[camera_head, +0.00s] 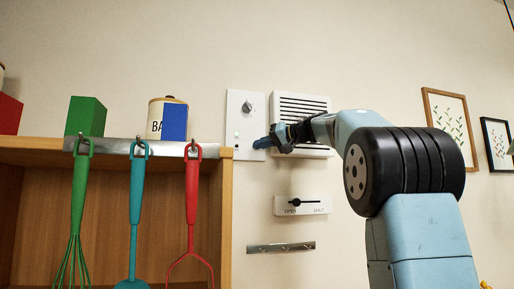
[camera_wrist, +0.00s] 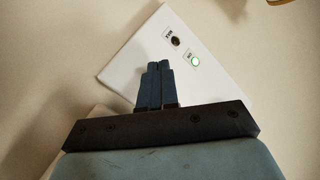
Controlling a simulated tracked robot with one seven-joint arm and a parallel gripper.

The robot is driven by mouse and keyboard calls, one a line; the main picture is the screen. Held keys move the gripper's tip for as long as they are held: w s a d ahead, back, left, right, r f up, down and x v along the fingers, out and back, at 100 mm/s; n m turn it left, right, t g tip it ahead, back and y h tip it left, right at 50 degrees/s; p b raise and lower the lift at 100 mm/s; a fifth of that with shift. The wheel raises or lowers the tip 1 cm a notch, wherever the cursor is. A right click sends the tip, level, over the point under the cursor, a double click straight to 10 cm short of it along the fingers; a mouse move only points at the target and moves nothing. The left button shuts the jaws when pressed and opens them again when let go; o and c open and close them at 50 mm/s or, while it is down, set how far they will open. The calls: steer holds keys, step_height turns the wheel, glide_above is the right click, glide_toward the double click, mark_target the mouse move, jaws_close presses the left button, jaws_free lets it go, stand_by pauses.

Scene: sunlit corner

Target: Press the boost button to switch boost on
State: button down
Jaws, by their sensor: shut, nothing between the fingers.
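A white control panel (camera_head: 234,112) is fixed to the wall with a round knob (camera_head: 248,105) in its upper half. Small marks show at its lower left. In the wrist view the panel (camera_wrist: 140,52) appears tilted, with a dark round button (camera_wrist: 175,41) and a lit green light (camera_wrist: 196,62), each beside a small label I cannot read clearly. I cannot tell for sure which one is the boost button. My gripper (camera_head: 258,144) is shut and empty in front of the panel's lower right. In the wrist view its fingertips (camera_wrist: 158,67) sit below-left of the dark button, apart from it.
A slatted vent (camera_head: 300,103) is right of the panel, with an OPEN/SHUT slider (camera_head: 303,204) and a metal strip (camera_head: 281,247) below. A wooden shelf (camera_head: 226,210) with hanging utensils, boxes and a canister (camera_head: 155,117) stands at left. Framed pictures (camera_head: 450,118) hang at right.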

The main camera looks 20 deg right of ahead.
steer(key=shift+w, duration=0.2)
steer(key=shift+w, duration=0.2)
steer(key=shift+w, duration=0.1)
stand_by(0.8)
steer(key=shift+s, duration=0.6)
steer(key=s, duration=0.6)
stand_by(0.5)
